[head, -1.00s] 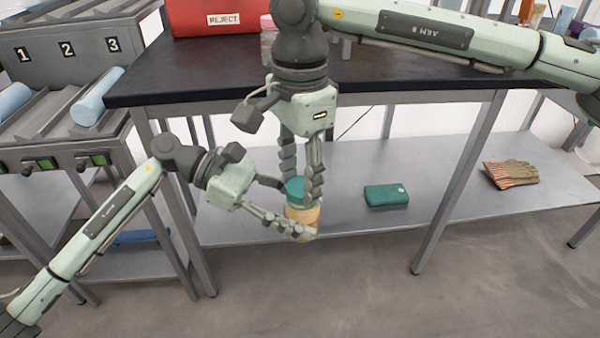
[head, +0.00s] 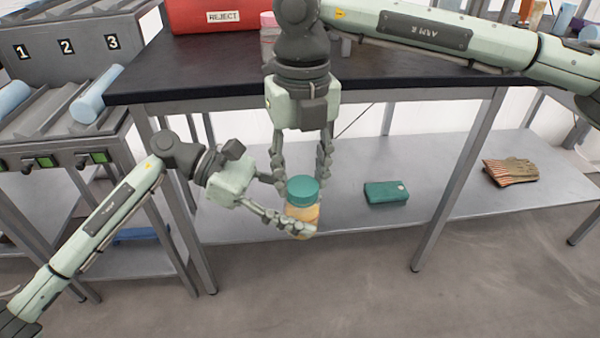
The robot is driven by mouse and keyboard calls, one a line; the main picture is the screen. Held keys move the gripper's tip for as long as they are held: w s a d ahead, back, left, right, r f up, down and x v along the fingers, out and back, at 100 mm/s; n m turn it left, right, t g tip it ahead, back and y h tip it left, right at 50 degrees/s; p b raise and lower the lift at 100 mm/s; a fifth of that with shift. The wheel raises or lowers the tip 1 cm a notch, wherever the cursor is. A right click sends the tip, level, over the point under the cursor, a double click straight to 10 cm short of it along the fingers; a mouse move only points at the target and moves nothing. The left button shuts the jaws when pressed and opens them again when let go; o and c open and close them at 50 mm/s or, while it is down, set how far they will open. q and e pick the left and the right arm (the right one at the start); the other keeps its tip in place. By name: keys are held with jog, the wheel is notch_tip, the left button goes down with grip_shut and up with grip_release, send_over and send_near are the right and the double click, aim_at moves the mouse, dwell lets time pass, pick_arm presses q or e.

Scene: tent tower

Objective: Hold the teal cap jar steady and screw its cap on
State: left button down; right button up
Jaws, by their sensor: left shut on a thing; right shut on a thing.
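The jar (head: 302,214) has an amber-orange body and is held upright in the air in front of the table. Its teal cap (head: 303,190) sits at the top of the jar; I cannot tell how tightly it is seated. My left gripper (head: 294,211) comes in from the left and is shut around the jar body, with one finger across the front and the other partly hidden behind. My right gripper (head: 301,180) points down from above and is shut on the teal cap, with one finger on either side.
The dark tabletop (head: 180,85) lies behind, with a red REJECT bin (head: 240,20) and a pinkish jar (head: 268,36). On the grey lower shelf (head: 440,170) are a teal case (head: 386,194) and striped gloves (head: 510,172). A roller rack (head: 60,130) stands left. Floor in front is clear.

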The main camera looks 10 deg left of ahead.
jog(key=m, duration=0.5)
jog(key=shift+d, duration=0.1)
jog(key=m, duration=0.5)
jog(key=shift+d, duration=0.1)
jog(key=m, duration=0.5)
jog(key=shift+m, duration=0.3)
jog(key=m, duration=0.5)
jog(key=shift+s+d+m, duration=0.1)
jog(key=shift+s+m, duration=0.05)
jog(key=shift+m, duration=0.25)
jog(key=o, duration=0.7)
